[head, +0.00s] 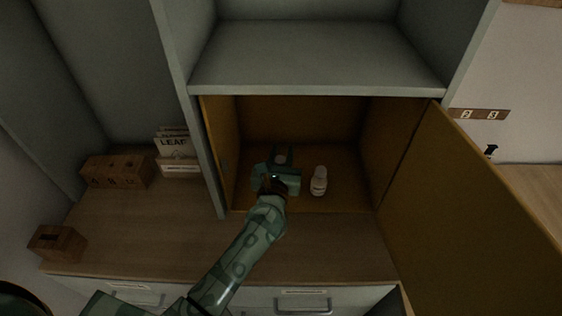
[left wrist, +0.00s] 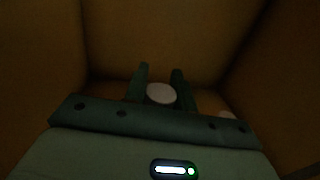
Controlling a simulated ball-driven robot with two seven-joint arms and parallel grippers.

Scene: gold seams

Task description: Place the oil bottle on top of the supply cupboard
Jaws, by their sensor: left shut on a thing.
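My left gripper (head: 282,156) is inside the open wooden cupboard (head: 300,118), in its left half. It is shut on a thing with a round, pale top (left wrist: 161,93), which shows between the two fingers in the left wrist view. In the head view the gripper hides most of it, and I cannot tell whether it is the oil bottle. A second, white bottle (head: 319,181) stands upright just right of the gripper, apart from it; its label is too small to read. My right gripper is not in view.
The cupboard door (head: 470,215) stands wide open to the right. A grey shelf (head: 315,60) lies directly above the cupboard, its visible surface bare.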

